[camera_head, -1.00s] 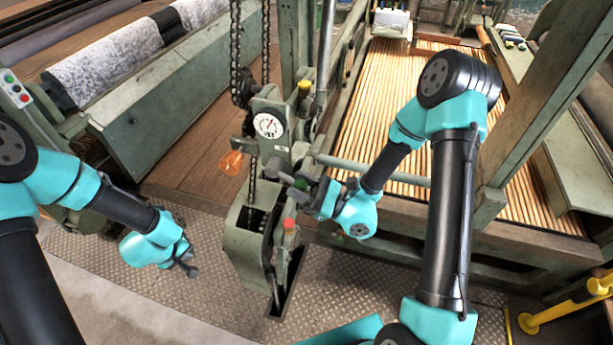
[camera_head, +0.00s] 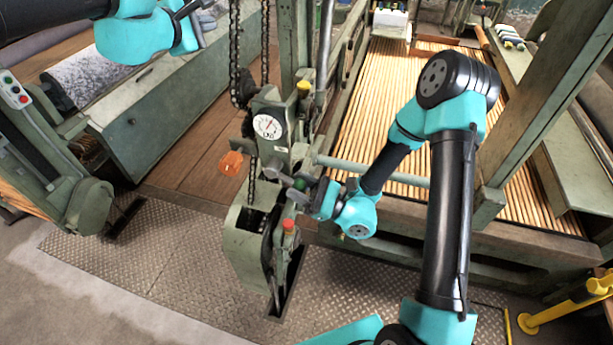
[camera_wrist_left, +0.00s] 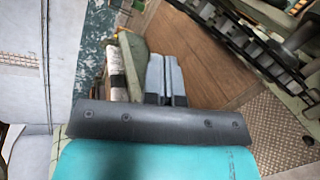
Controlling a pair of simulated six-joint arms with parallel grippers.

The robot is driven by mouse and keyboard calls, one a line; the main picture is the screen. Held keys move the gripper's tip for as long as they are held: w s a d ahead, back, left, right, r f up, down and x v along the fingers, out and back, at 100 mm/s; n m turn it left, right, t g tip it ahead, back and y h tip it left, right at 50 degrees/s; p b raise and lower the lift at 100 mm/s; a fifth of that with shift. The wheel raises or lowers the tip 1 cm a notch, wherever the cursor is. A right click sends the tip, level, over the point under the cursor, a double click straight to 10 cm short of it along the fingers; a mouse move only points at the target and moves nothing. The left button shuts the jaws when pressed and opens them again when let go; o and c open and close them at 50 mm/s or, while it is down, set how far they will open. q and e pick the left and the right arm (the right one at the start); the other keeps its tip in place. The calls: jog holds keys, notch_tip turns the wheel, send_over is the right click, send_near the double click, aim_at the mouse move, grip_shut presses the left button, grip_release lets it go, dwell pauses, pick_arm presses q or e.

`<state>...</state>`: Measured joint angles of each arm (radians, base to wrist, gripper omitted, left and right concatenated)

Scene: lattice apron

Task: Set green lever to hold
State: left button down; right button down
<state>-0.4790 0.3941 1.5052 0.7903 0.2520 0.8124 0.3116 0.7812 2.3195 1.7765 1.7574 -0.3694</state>
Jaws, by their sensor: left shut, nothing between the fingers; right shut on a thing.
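The green lever's knob (camera_head: 299,184) shows small beside the grey machine housing, below the round white dial (camera_head: 268,126). My right gripper (camera_head: 303,192) is shut on the green lever, and its fingers hide most of the lever. Any hold marking is too small to read. My left gripper (camera_head: 198,10) is shut and empty at the top left, high and far from the lever. Its closed grey fingers also show in the left wrist view (camera_wrist_left: 166,80).
A red-knobbed lever (camera_head: 288,226) stands just below the green one. A yellow knob (camera_head: 303,87) is above, and an orange handle (camera_head: 231,163) is to the left. Chains (camera_head: 236,60) hang beside the housing. The metal floor plate (camera_head: 160,250) at left is clear.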

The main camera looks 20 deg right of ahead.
pick_arm(q)
jog(key=s+d+r+m+h, duration=0.15)
jog(key=s+d+r, duration=0.25)
jog(key=r, duration=0.5)
jog(key=s+d+f+m+g, duration=0.7)
jog(key=s+d+f+m, duration=0.15)
jog(key=m, duration=0.45)
jog(key=s+d+f+m+g+y, duration=0.2)
jog(key=s+f+m+y, duration=0.9)
jog(key=m, duration=1.3)
jog(key=s+f+g, duration=0.1)
jog(key=s+f, duration=0.2)
jog(key=shift+d, duration=0.15)
jog(key=shift+s+y, duration=0.1)
jog(key=shift+y, duration=0.15)
